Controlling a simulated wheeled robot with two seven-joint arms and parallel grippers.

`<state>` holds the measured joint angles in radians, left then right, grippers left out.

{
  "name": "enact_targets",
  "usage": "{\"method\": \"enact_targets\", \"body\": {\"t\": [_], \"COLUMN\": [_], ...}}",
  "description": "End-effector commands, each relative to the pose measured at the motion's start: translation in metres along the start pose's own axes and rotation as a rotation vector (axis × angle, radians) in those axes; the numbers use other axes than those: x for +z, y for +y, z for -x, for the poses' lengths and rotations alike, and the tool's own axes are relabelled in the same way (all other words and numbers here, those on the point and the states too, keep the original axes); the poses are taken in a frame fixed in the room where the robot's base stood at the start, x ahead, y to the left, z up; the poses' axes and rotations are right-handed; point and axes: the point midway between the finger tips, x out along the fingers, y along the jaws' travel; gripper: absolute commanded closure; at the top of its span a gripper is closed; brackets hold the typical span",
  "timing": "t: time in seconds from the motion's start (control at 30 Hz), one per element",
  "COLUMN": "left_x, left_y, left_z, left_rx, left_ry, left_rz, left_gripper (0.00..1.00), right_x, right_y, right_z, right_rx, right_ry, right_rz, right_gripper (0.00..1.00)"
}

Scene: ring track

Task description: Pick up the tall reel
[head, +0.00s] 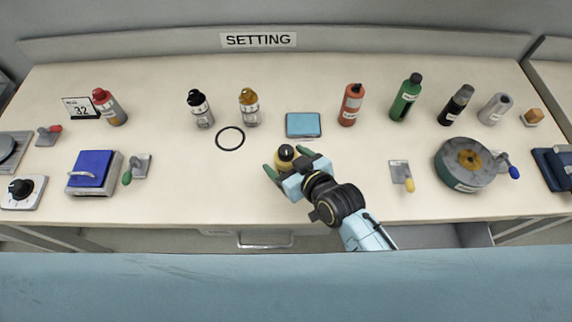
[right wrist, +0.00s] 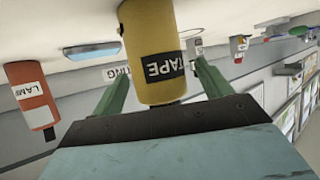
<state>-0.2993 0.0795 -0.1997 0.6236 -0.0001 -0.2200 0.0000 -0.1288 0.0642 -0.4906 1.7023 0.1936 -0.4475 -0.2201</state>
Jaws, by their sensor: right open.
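The yellow reel (head: 284,153), a tall cylinder with a dark top, stands on the bench just in front of the blue pad. In the right wrist view the yellow reel (right wrist: 150,45) shows a black label reading TAPE. My right gripper (head: 286,161) is open, with one green finger on each side of the reel. My left gripper is not in view.
A yellow-tipped lever (head: 401,175) and a round green drum (head: 466,165) stand to the right. Bare bench lies left of the gripper.

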Motion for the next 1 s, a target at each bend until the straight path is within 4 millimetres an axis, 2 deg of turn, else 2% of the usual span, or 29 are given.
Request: {"method": "enact_targets", "body": {"t": [0.1, 0.2, 0.47, 0.87, 1.0], "left_x": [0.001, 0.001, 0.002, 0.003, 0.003], "left_y": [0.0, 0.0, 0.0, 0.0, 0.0], "left_z": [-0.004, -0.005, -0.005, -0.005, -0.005], "left_rx": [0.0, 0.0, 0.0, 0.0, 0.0], "left_ry": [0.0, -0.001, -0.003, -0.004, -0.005], "left_rz": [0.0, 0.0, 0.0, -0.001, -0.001], "left_gripper": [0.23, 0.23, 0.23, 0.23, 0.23], "right_x": [0.002, 0.002, 0.002, 0.002, 0.001], "right_y": [0.0, 0.0, 0.0, 0.0, 0.001], "right_z": [-0.017, -0.024, -0.026, -0.026, -0.026], "right_rx": [0.0, 0.0, 0.0, 0.0, 0.001], "right_ry": [0.002, 0.001, 0.0, 0.0, 0.002], "right_rz": [-0.001, 0.0, 0.0, 0.0, 0.0], "right_gripper": [0.22, 0.22, 0.22, 0.73, 0.76]}}
